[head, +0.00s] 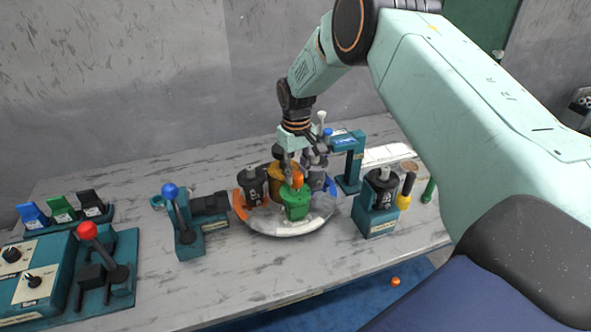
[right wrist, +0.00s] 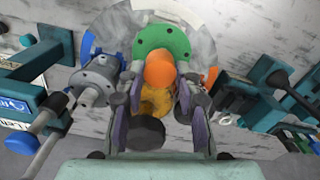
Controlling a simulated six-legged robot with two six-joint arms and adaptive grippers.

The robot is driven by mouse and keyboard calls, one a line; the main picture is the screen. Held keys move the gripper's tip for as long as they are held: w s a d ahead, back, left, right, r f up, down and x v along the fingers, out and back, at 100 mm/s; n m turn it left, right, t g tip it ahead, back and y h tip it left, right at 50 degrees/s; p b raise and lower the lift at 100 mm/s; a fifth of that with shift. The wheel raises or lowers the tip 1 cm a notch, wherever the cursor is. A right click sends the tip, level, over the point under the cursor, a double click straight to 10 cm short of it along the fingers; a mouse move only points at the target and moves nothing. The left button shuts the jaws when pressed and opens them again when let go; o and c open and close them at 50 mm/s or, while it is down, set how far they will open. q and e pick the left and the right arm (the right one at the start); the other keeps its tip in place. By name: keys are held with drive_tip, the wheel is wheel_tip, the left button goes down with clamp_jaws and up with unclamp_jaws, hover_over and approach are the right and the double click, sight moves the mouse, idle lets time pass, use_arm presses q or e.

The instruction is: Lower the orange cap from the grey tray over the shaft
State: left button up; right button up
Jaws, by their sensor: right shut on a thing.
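The orange cap (head: 297,180) is at the top of the green motor body (head: 295,203), which stands on the round turntable (head: 290,229). My right gripper (head: 293,165) points down and is shut on the cap. In the right wrist view, the cap (right wrist: 159,70) is between the fingertips, just in front of the green body (right wrist: 163,39). The shaft is hidden by the cap and fingers. I cannot tell whether the cap touches the green body. A pale grey tray (head: 386,154) lies at the back right of the table. My left gripper is not in view.
Black, amber (head: 280,183) and grey (right wrist: 101,72) motors crowd the turntable beside the gripper. A teal post (head: 349,172) stands close to its right. Levers with blue (head: 170,190) and red (head: 87,231) knobs stand left. A small orange thing (head: 395,281) lies on the floor.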

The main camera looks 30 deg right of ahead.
drive_tip(key=shift+d, duration=0.1)
drive_tip(key=o, duration=0.8)
drive_tip(key=shift+o, duration=0.2)
drive_tip(key=shift+o, duration=0.3)
drive_tip(key=o, duration=0.4)
drive_tip(key=shift+r, duration=0.1)
drive_tip(key=shift+r+p, duration=2.85)
drive_tip(key=shift+r, duration=0.6)
